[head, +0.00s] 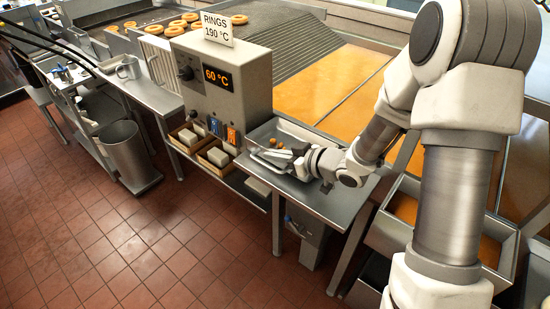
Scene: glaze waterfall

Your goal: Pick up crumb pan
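A shallow metal pan (287,126), which I take to be the crumb pan, is on the steel side shelf right of the control box. A few small brown pieces (273,142) show in it. My gripper (268,158) reaches in from the right, low over the pan's near side. Its fingers point left and overlap the pan's near edge in the picture. The gripper hides part of the pan, and grey metal against grey metal makes the fingers hard to separate. I cannot tell whether they touch or grip the pan.
The control box (245,92) reads 60 °C and stands left of the pan. Wooden boxes (213,157) with pale blocks sit below it. An orange glaze surface (345,82) lies behind. A metal bin (122,152) stands at left. The tiled floor (130,245) in front is clear.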

